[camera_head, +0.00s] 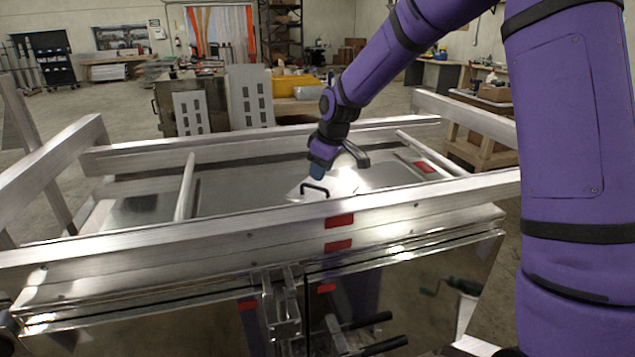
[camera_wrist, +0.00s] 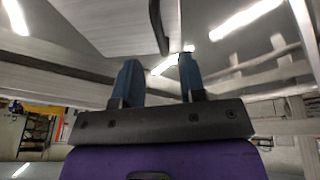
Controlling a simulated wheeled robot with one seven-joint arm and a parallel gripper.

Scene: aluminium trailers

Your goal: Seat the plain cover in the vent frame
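A light metal plate with a black bar handle (camera_head: 315,187), which looks like the plain cover (camera_head: 345,184), lies on or just above the trailer bed behind the near rail. My gripper (camera_head: 317,173) points down over the handle. In the wrist view my gripper (camera_wrist: 160,68) has its two blue fingers apart with nothing between them. The handle (camera_wrist: 158,25) stands just beyond the fingertips, roughly in line with the gap, and the plate shows grey behind it. I cannot clearly make out the vent frame; the near rail hides part of the bed.
The near rail (camera_head: 230,231) with red patches runs across in front of the bed. A crossbar (camera_head: 185,187) stands to the left and another lies to the right. A dark square patch (camera_head: 136,204) shows on the bed at left. Slotted panels (camera_head: 250,97) stand behind the trailer.

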